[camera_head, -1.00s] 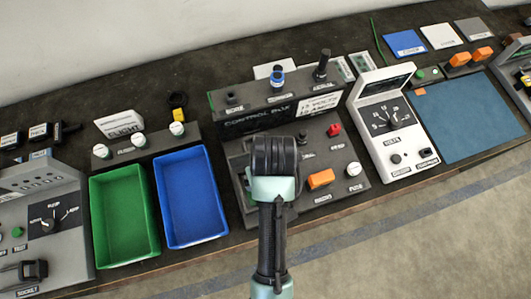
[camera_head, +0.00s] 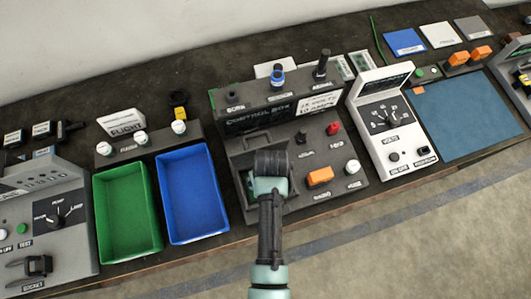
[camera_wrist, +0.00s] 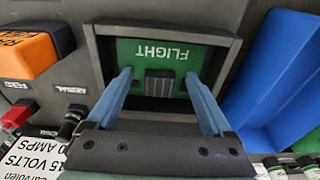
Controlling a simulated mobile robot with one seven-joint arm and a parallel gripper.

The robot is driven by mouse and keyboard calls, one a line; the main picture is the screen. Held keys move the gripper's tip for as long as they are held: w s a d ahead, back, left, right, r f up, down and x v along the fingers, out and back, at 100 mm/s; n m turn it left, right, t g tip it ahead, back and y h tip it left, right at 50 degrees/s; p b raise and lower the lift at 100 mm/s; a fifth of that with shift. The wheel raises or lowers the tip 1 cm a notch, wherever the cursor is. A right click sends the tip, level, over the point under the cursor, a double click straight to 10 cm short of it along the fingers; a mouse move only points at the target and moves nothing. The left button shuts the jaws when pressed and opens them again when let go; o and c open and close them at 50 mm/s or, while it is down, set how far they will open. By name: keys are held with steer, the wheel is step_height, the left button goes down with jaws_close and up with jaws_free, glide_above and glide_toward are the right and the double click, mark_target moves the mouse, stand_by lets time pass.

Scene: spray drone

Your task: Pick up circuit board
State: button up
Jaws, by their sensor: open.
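The circuit board (camera_wrist: 180,58) is green, marked FLIGHT, with a dark ribbed block at its middle. In the wrist view it sits in a grey-framed recess of the control box (camera_head: 240,120). My gripper (camera_wrist: 160,74) is open, its two blue fingers reaching over the recess on either side of the dark block. I cannot tell whether the fingertips touch the board. In the head view my arm's end covers the board, and the fingertips are hidden.
A blue tray (camera_head: 192,190) and a green tray (camera_head: 127,215) stand left of the control box. An orange switch (camera_head: 320,176) and a red knob (camera_head: 333,129) rise from the box's right side. A white meter (camera_head: 390,120) stands further right.

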jaws_close()
stand_by(0.4)
